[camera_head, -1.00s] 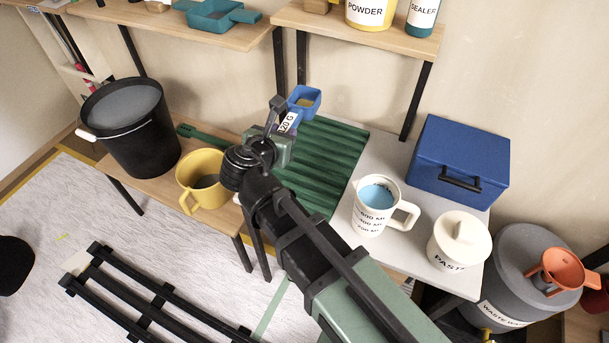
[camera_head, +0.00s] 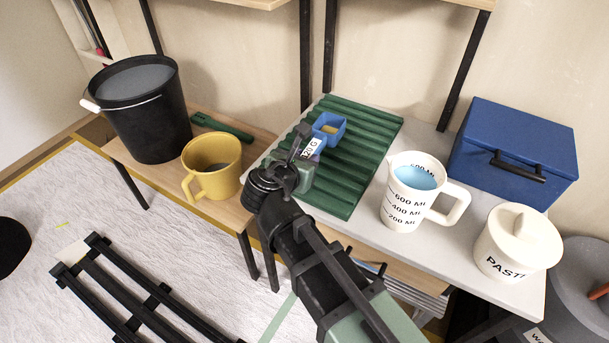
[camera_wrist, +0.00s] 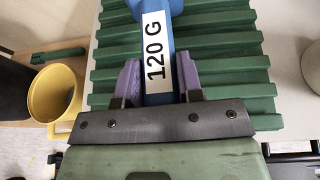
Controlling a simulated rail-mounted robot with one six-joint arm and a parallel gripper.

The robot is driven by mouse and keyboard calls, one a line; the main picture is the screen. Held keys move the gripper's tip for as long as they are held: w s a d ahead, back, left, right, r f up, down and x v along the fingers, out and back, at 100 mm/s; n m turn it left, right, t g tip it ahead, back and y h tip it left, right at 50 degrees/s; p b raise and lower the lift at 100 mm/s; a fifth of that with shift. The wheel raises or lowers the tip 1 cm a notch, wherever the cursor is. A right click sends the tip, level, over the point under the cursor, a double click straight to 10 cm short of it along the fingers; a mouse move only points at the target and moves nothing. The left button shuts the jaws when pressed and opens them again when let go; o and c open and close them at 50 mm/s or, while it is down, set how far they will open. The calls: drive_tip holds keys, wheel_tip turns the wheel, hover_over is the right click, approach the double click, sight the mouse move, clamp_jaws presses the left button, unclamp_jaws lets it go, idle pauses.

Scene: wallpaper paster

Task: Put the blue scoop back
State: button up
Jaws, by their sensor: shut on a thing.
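The blue scoop (camera_head: 330,126) is in my gripper, over the green ribbed mat (camera_head: 352,190) on the white table. My gripper (camera_head: 306,150) is shut on its handle, which bears a "120 G" label. In the wrist view the labelled handle (camera_wrist: 156,60) lies between the two purple fingers of my gripper (camera_wrist: 158,80), and the scoop's bowl runs off the top edge. A little yellowish material shows inside the bowl in the head view. I cannot tell whether the scoop touches the mat or hangs just above it.
A white measuring jug (camera_head: 407,203) with blue liquid, a lidded paste pot (camera_head: 516,250) and a blue box (camera_head: 514,150) stand right of the mat. A yellow mug (camera_head: 213,180), a black bucket (camera_head: 150,118) and a green tool (camera_head: 222,126) are to the left.

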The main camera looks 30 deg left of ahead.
wheel_tip(320, 180, down, 2)
drive_tip(key=shift+f+b, duration=0.15)
drive_tip(key=shift+b, duration=0.2)
drive_tip(key=shift+r+p, duration=0.3)
drive_tip(key=shift+f, duration=0.25)
drive_tip(key=o, duration=0.9)
drive_tip(key=shift+r, duration=0.1)
drive_tip(key=p+v, duration=0.3)
drive_tip(key=v, duration=0.7)
drive_tip(key=shift+s+r+p, duration=0.1)
drive_tip(key=shift+s+p, duration=0.25)
drive_tip(key=shift+s, duration=0.05)
